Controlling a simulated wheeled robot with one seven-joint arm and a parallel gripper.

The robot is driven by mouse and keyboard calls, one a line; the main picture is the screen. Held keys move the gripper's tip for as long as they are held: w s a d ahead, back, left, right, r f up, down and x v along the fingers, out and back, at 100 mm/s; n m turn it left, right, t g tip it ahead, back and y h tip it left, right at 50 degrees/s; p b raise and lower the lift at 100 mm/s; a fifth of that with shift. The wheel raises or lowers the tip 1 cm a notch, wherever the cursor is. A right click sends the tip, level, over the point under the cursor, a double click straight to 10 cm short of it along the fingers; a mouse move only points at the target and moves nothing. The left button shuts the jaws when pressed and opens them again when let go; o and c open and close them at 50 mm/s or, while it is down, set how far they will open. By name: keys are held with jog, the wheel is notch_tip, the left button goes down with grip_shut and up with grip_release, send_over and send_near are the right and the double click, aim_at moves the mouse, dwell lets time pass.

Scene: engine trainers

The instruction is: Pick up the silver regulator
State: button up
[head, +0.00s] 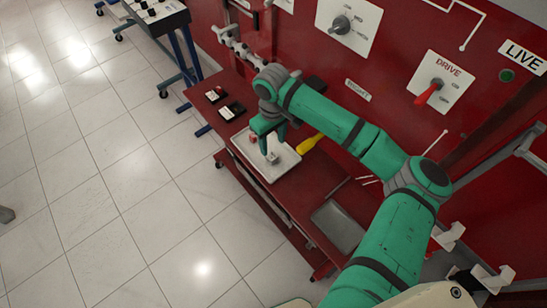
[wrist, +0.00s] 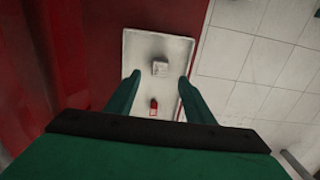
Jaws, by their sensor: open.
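A small silver-grey block, which looks like the silver regulator (wrist: 160,68), lies in the white tray (wrist: 183,45). It also shows in the head view (head: 273,158) just below my gripper (head: 272,143). In the wrist view, my gripper (wrist: 160,78) is open, with its two green fingers pointing down at the tray. The block appears just beyond the fingertips, centred between them, and nothing is held. I cannot tell the exact height of the fingertips above it.
A small red part (wrist: 154,107) shares the tray, close to the block. On the red bench, a yellow object (head: 309,144) lies right of the tray, two dark boxes (head: 232,111) left of it, and a grey tray (head: 338,226) nearer. The red panel (head: 395,75) stands close behind.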

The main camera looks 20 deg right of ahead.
aim_at(271, 155)
jog(key=shift+w+a+f, duration=0.1)
jog(key=shift+w+f, duration=0.1)
jog(key=shift+f, duration=1.75)
jog(key=shift+w+a+f, duration=0.1)
jog(key=shift+w+f, duration=0.05)
jog(key=shift+f, duration=1.75)
jog(key=shift+c, duration=0.5)
jog(key=c, duration=1)
jog(key=shift+r, duration=0.1)
jog(key=shift+c, duration=0.2)
